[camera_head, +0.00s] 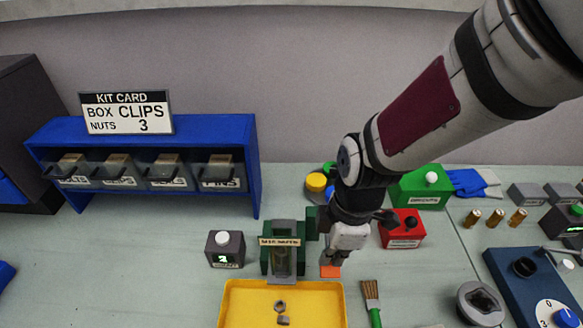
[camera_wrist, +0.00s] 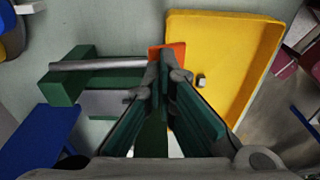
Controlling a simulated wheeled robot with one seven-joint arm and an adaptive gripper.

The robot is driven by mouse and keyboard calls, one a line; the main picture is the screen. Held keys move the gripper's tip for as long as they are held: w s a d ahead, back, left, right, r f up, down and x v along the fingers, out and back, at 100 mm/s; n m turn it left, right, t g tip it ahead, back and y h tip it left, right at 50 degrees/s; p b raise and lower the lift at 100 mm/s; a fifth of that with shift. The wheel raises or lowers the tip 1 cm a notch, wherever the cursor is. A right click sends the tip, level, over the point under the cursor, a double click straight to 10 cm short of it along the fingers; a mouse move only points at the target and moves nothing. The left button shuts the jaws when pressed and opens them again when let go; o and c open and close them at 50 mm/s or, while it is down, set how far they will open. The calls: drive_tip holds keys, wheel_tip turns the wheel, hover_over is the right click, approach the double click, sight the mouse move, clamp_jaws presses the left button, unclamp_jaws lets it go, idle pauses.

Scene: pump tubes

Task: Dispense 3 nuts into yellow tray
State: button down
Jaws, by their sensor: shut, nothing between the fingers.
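The green dispenser (camera_head: 270,262) with a grey tube stands behind the yellow tray (camera_head: 236,292). Two small grey nuts lie in the tray, one nearer the dispenser (camera_head: 280,304) and one closer to the front (camera_head: 283,320). My gripper (camera_head: 334,257) is shut and empty, pointing down just right of the dispenser. An orange piece (camera_head: 331,271) shows right below the fingertips; I cannot tell whether they touch. In the wrist view my gripper (camera_wrist: 163,75) is by the orange piece (camera_wrist: 178,50), between the dispenser (camera_wrist: 62,90) and the tray (camera_wrist: 255,35). One nut (camera_wrist: 201,80) shows there.
A dark box with a white button (camera_head: 225,249) and a lit digit stands left of the dispenser. A red box (camera_head: 403,229) and a green box (camera_head: 420,187) stand behind right. A brush (camera_head: 371,300) lies right of the tray. A kit card (camera_head: 126,113) reads nuts 3.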

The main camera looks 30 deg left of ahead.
wheel_tip(320, 180, up, 10)
drive_tip(key=p, duration=0.4)
drive_tip(key=shift+d, duration=0.1)
idle(0.7)
